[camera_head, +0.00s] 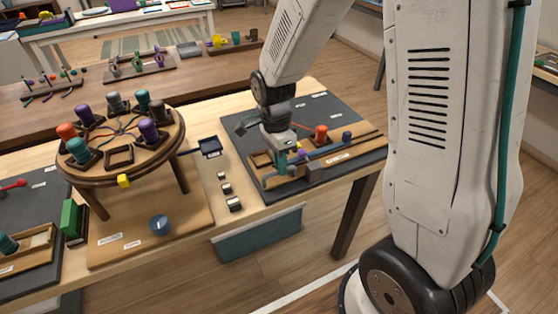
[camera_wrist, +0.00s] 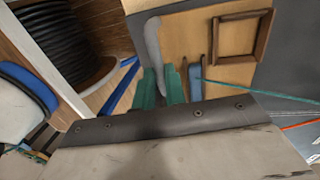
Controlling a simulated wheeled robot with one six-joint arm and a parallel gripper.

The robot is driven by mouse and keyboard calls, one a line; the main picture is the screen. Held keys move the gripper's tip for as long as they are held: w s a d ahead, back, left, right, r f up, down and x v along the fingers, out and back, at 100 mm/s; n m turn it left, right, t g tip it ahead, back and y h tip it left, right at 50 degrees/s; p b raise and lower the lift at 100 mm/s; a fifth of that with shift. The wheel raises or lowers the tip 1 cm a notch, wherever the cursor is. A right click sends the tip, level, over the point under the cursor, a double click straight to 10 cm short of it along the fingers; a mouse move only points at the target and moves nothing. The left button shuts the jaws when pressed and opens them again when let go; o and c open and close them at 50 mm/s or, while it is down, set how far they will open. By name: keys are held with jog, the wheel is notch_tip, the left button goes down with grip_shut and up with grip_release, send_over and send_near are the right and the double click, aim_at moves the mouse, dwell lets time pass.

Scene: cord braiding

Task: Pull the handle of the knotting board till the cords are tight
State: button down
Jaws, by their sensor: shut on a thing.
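The knotting board (camera_head: 325,107) is the dark panel on the right of the table, with wooden parts, a blue bar (camera_head: 328,149), an orange spool (camera_head: 321,133) and a dark blue spool (camera_head: 347,136) on it. My gripper (camera_head: 288,163) is low over the board's front left part. In the wrist view my gripper (camera_wrist: 162,90) has teal fingers closed around a grey upright piece, which looks like the handle (camera_wrist: 153,45). A teal cord (camera_wrist: 265,93) runs off to the right and looks fairly straight. An orange cord (camera_wrist: 300,125) shows below it. Their tightness is hard to judge.
A round braiding stand (camera_head: 165,160) with several coloured spools stands to the left. A small dark tray (camera_head: 209,147) and small blocks (camera_head: 226,189) lie between it and the board. A square wooden frame (camera_wrist: 243,35) and a black cable reel (camera_wrist: 65,40) show in the wrist view.

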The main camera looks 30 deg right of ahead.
jog(key=shift+s, duration=0.2)
jog(key=c, duration=1.5)
grip_release()
jog(key=shift+s, duration=0.1)
jog(key=shift+o, duration=0.2)
jog(key=shift+r, duration=0.2)
notch_tip(320, 180, up, 7)
jog(key=w, duration=0.1)
jog(key=shift+w+r, duration=0.15)
jog(key=shift+w, duration=0.2)
